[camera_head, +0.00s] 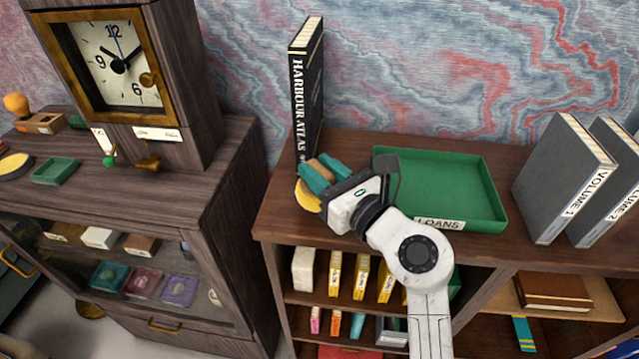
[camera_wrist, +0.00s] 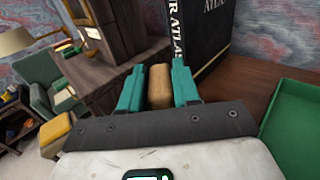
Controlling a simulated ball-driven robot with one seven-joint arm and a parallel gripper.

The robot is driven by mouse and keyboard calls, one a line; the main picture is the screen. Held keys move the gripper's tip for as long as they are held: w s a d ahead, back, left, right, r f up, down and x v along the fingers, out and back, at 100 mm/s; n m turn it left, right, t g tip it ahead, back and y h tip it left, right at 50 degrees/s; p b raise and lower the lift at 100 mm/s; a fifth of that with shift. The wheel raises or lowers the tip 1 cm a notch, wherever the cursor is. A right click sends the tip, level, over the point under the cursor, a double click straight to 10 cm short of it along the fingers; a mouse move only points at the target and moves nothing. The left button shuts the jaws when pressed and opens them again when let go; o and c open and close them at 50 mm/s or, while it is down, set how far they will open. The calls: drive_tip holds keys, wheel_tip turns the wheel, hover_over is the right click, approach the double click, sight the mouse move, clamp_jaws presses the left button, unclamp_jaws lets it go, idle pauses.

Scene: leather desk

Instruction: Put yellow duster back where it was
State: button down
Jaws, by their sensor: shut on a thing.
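My gripper (camera_head: 324,176) is shut on the yellow duster (camera_head: 307,198), whose yellow pad shows below and left of the teal fingers. A tan, rounded handle shows between the fingers in both views; in the wrist view the duster's handle (camera_wrist: 159,86) is squeezed from both sides and the yellow part is hidden. The duster is at the left end of the bookcase top (camera_head: 279,213), in front of the upright black Harbour Atlas (camera_head: 310,105). I cannot tell whether its pad touches the wood.
A green tray (camera_head: 482,182) labelled LOANS lies right of my gripper. Grey volumes (camera_head: 560,175) stand farther right. A dark cabinet (camera_head: 215,165) with a clock (camera_head: 118,65), a green dish (camera_head: 55,171) and stamps is on the left, across a gap.

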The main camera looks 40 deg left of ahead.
drive_tip(key=f, duration=0.3)
drive_tip(key=shift+a, duration=0.3)
drive_tip(key=shift+w+f, duration=0.1)
drive_tip(key=shift+f, duration=0.2)
drive_tip(key=shift+f, duration=0.15)
drive_tip(key=c, duration=0.8)
unclamp_jaws()
